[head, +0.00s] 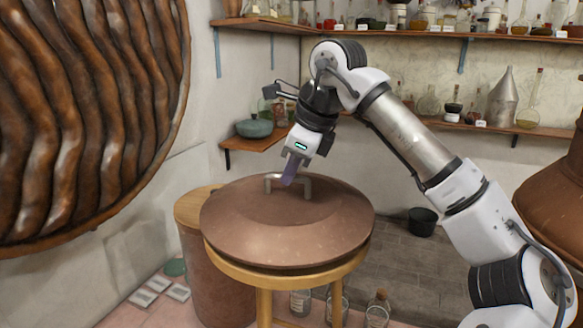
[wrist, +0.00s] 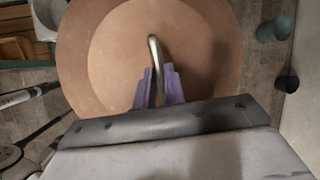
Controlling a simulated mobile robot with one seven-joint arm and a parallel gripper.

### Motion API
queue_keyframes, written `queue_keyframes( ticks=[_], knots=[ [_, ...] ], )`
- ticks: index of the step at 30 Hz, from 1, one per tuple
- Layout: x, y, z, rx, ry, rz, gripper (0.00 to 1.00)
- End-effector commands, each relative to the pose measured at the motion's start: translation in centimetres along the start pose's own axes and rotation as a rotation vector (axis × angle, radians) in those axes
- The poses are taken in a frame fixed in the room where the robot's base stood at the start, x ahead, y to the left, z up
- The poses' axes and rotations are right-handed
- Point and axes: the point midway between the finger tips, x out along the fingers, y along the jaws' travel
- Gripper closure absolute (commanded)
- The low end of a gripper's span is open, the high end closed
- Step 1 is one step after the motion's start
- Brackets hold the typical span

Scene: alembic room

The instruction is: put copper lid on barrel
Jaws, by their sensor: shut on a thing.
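The copper lid (head: 290,240) is a wide, shallow cone with a metal bar handle (head: 308,187) on top. It lies level on or just above a round wooden stool (head: 263,282); I cannot tell if there is a gap. My gripper (head: 290,172) reaches down from above, its purple fingers shut on the handle. In the wrist view, the fingers (wrist: 158,88) stand on both sides of the handle (wrist: 153,52), over the lid (wrist: 110,50). The barrel (head: 215,285), brown with a pale wooden rim (head: 190,207), stands behind and left of the stool, partly hidden by the lid.
A large ribbed brown vessel (head: 90,110) fills the upper left. Glass bottles (head: 338,305) stand on the floor by the stool. A dark bucket (head: 423,221) is by the back wall. Wall shelves (head: 400,35) hold glassware. A copper vessel (head: 555,195) is at the right.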

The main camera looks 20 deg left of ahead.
Motion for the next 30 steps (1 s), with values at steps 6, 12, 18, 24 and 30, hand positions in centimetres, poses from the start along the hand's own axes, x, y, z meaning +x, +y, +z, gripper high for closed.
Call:
queue_keyframes(
  ticks=[6, 12, 18, 24, 30],
  knots=[
    [-0.08, -0.01, 0.04, 0.0, -0.002, -0.002, 1.0],
    [0.04, 0.02, -0.01, 0.0, -0.001, -0.002, 1.0],
    [0.18, 0.05, -0.08, 0.0, -0.001, -0.002, 1.0],
    [0.2, 0.05, -0.09, 0.0, -0.001, -0.001, 0.72],
    [0.25, 0.06, -0.11, 0.0, 0.0, -0.001, 0.63]
  ],
)
